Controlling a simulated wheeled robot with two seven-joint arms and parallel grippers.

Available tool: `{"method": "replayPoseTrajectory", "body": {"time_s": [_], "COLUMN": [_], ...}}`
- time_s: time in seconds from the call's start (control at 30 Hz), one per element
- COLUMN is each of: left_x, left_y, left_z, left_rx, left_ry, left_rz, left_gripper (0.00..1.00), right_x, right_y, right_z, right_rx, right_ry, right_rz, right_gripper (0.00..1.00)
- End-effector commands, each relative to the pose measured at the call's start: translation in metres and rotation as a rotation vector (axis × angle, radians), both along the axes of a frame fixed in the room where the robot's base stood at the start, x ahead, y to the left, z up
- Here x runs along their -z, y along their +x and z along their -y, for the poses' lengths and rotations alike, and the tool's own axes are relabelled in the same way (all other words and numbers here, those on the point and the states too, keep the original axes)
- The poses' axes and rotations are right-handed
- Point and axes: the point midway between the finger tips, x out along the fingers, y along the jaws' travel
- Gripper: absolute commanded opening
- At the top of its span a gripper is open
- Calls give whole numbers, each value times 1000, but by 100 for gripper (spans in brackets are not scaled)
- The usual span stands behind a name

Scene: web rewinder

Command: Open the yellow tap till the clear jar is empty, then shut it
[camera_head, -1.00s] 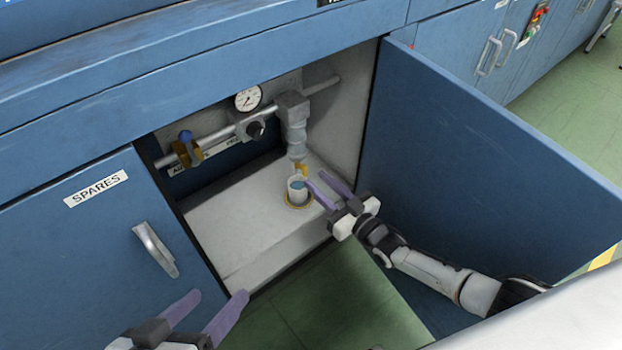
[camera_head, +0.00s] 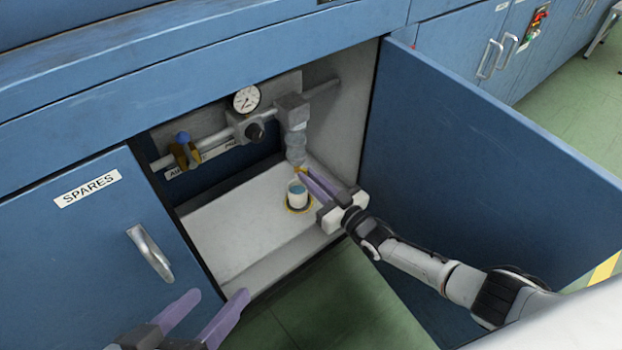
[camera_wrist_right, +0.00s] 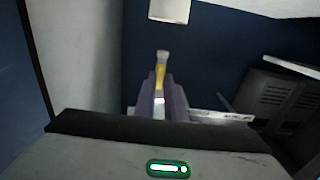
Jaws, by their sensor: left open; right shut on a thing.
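The clear jar (camera_head: 295,145) hangs under a grey block on the pipe inside the open cabinet. Its liquid level is too small to make out. The yellow tap (camera_head: 298,170) is at the jar's lower end, partly hidden by my right gripper's fingers. My right gripper (camera_head: 303,172) is shut on the tap. In the right wrist view the yellow tap (camera_wrist_right: 160,76) shows between the purple fingertips. A white cup (camera_head: 298,197) with blue liquid stands below the tap on a yellow ring. My left gripper (camera_head: 217,296) is open and empty, low in front of the SPARES door.
A round gauge (camera_head: 247,99), a dark knob (camera_head: 255,131) and a blue-topped valve (camera_head: 184,146) sit along the pipe. The cabinet's white floor (camera_head: 235,225) is clear left of the cup.

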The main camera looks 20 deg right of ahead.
Motion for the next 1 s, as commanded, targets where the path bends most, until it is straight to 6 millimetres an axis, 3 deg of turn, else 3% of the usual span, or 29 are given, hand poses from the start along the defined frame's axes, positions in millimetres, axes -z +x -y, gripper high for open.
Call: {"method": "replayPoseTrajectory", "body": {"time_s": [0.37,1.0], "left_x": [0,0], "left_y": [0,0], "left_z": [0,0], "left_rx": [1,0], "left_ry": [1,0], "left_rz": [1,0], "left_gripper": [63,63], "right_x": [0,1], "right_y": [0,1], "right_z": [1,3], "right_rx": [0,-1], "right_ry": [128,681], "right_rz": [-45,-246], "right_gripper": [0,0]}}
